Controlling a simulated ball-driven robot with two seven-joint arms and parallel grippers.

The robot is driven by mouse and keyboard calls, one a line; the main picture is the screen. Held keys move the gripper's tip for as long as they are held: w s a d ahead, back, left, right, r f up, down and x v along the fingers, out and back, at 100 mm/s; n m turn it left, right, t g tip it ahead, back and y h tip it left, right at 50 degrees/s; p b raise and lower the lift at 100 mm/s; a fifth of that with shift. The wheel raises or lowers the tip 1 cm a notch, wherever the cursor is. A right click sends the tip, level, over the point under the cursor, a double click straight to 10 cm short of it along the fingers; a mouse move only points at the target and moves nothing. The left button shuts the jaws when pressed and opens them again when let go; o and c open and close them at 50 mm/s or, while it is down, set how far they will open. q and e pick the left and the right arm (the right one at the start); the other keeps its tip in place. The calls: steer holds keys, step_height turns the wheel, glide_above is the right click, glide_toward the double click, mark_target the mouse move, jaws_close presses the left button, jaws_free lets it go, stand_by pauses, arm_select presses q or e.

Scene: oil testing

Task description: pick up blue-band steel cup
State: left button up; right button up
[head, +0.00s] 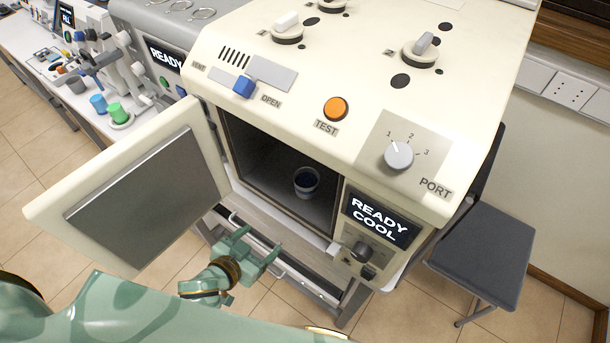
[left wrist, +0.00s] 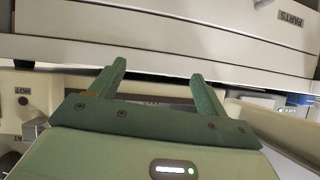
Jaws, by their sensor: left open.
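The steel cup with a blue band (head: 306,181) stands upright inside the open chamber of the cream machine, on the chamber floor. Its inside looks dark blue. My left gripper (head: 262,250) is open and empty, in front of and below the chamber opening, to the lower left of the cup and apart from it. In the left wrist view my left gripper (left wrist: 158,80) shows its two green fingers spread apart with nothing between them. The cup does not show in that view. My right gripper is not in view.
The machine's door (head: 150,195) hangs open to the left of the chamber. A drawer front marked PARTS (left wrist: 160,50) fills the top of the left wrist view. A display (head: 380,218) reads READY COOL. A grey chair (head: 490,250) stands at the right. Green and blue cups stand far left.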

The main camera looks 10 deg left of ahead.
arm_select(q)
steer(key=t+h, duration=0.2)
glide_toward(312, 178)
steer(key=x, duration=0.3)
steer(key=shift+w+d+f, duration=0.2)
steer(key=shift+d+f, duration=0.05)
steer(key=shift+f, duration=0.1)
steer(key=x, duration=0.5)
steer(key=shift+w+r, duration=0.1)
steer(key=shift+w, duration=0.35)
steer(key=shift+s, duration=0.1)
steer(key=c, duration=1.2)
